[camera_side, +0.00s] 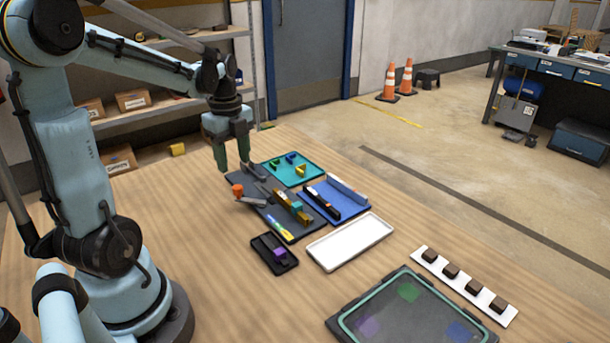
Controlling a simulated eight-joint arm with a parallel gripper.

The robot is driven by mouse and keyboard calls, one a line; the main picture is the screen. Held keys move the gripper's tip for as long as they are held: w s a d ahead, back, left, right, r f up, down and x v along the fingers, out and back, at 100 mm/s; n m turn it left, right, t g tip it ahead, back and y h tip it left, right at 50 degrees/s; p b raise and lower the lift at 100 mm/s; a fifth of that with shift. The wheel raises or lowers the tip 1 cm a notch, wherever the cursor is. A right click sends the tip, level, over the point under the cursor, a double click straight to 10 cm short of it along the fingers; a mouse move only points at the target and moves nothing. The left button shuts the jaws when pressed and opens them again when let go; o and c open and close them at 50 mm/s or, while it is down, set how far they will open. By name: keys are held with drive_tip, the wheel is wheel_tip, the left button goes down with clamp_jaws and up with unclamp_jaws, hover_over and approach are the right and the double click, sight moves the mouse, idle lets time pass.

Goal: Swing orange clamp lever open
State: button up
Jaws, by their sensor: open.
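The orange clamp lever (237,190) shows as a small orange knob near the left edge of a dark grey fixture plate (262,193). A grey arm (252,201) runs from by the knob toward the right over the plate. My gripper (234,168) points down above the far end of the plate, behind the orange knob and apart from it. Its two green-grey fingers are open, with nothing seen between them. The exact angle of the lever is too small to tell.
A brass-coloured part (292,206) sits on the plate. Around it lie a teal tray (312,165), a blue tray (350,205), a white tray (350,243) and a small black tray (262,258). A larger dark tray (410,310) is at the front. Bare wood is left of the plate.

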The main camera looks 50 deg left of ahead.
wheel_tip(320, 180, up, 5)
idle(0.4)
drive_tip(key=d+f+n+t, duration=0.1)
drive_tip(key=d+n+t, duration=0.2)
drive_tip(key=d+n, duration=0.5)
drive_tip(key=w+d+f+n+t, duration=0.1)
drive_tip(key=d+n+t, duration=0.3)
drive_tip(key=d+n, duration=0.4)
drive_tip(key=d, duration=0.4)
drive_tip(key=shift+d+f, duration=0.25)
drive_tip(key=shift+d, duration=0.1)
